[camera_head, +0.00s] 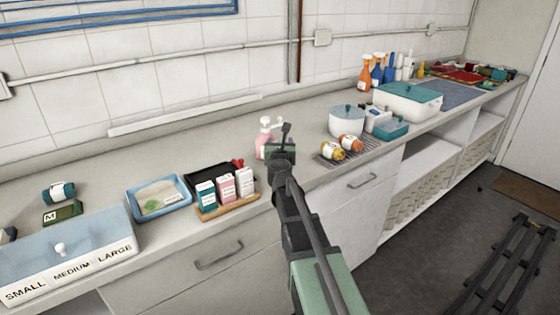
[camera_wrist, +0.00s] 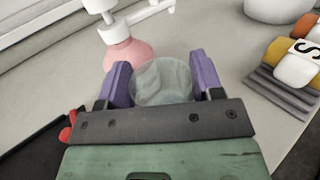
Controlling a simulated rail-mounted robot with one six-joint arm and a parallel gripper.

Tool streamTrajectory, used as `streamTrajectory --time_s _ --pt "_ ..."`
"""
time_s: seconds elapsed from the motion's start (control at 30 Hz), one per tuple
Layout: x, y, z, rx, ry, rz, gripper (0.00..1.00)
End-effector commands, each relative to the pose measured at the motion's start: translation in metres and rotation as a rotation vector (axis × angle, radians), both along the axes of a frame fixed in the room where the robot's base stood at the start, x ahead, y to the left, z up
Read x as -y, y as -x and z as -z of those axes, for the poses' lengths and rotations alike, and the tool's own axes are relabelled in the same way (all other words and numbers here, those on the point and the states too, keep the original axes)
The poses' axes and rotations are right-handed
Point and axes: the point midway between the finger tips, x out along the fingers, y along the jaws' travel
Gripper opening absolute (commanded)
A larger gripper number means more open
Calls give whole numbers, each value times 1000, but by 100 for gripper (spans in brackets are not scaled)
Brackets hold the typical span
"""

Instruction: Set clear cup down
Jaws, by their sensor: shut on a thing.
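The clear cup (camera_wrist: 163,80) is between the two purple finger pads of my gripper (camera_wrist: 163,84) in the wrist view. My gripper is shut on it, with a pad against each side. In the head view my gripper (camera_head: 281,150) is over the counter (camera_head: 300,125), in front of the pink bottle, and the arm's end hides the cup there. Whether the cup's base touches the counter cannot be told.
A pink pump bottle (camera_wrist: 128,52) stands just beyond the cup, slightly left. A black tray (camera_wrist: 35,145) is at left; a grey ribbed mat (camera_wrist: 283,97) with bottles is at right. A white pot (camera_head: 346,121) stands farther right. Bare counter lies between bottle and mat.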

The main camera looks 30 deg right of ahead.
Motion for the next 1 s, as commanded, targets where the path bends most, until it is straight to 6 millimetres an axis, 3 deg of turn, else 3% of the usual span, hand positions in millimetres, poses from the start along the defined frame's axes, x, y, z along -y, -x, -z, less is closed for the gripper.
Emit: streamTrajectory --time_s 0.03,0.1,0.47,0.5,0.63,1.0 --pt "0 0 23 0 0 0 36" --pt "0 0 33 0 0 0 36" --pt "0 0 32 0 0 0 36" --pt "0 0 31 0 0 0 63" --pt "0 0 31 0 0 0 83" --pt "0 1 24 0 0 0 86"
